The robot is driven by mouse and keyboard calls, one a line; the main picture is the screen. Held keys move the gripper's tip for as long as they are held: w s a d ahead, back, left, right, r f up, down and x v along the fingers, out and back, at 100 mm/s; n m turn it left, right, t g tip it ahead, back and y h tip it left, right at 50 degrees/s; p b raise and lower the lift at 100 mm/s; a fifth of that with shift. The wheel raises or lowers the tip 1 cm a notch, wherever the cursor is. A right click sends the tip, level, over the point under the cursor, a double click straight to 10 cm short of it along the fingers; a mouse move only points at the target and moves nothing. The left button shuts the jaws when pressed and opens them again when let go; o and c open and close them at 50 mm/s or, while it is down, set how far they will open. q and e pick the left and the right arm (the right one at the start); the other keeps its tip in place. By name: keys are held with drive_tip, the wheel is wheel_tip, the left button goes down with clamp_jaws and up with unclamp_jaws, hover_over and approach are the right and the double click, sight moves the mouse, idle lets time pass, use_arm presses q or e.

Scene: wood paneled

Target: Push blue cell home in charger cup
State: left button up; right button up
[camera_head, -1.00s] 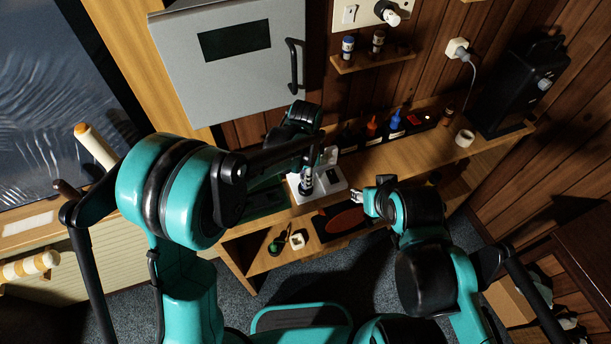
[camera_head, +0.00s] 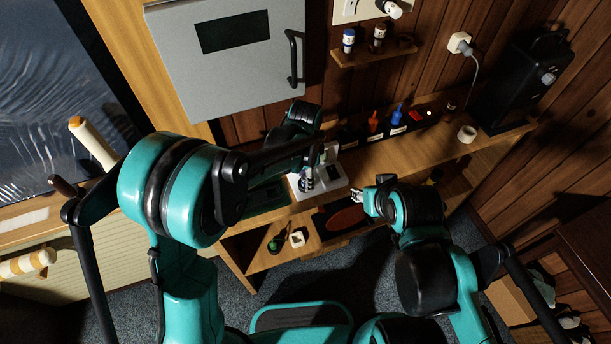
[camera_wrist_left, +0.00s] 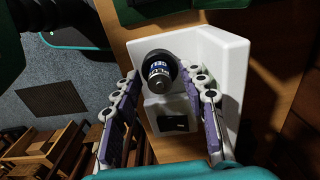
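The white charger (camera_head: 334,179) sits on the wooden bench and also shows in the left wrist view (camera_wrist_left: 222,62). In the wrist view, the blue-banded cell (camera_wrist_left: 158,71) with a dark end stands in the charger's dark round cup (camera_wrist_left: 146,57). Its lower part is hidden, so its depth cannot be told. My left gripper (camera_wrist_left: 161,80) has its two fingers apart, on either side of the cell, with visible gaps.
Small red and blue bottles (camera_head: 374,120) stand behind the charger, and a white cup (camera_head: 467,134) and black machine (camera_head: 518,82) are to the right. A grey cabinet (camera_head: 180,65) hangs behind my left arm. A wall shelf (camera_head: 372,54) holds two bottles.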

use_arm(q)
wheel_tip(320, 180, up, 12)
idle(0.7)
idle(0.4)
drive_tip(key=s+a+f+n+t+b, duration=0.2)
drive_tip(key=s+a+n, duration=0.5)
drive_tip(key=a, duration=0.4)
drive_tip(key=s+a+f+n+t+b, duration=0.2)
drive_tip(key=s+a+n+t+b, duration=0.2)
drive_tip(key=s+a+n, duration=0.3)
drive_tip(key=a+t, duration=0.1)
drive_tip(key=a, duration=0.3)
drive_tip(key=shift+s+n, duration=0.3)
drive_tip(key=shift+n, duration=0.1)
drive_tip(key=shift+a+f, duration=0.1)
drive_tip(key=shift+f, duration=0.05)
idle(0.4)
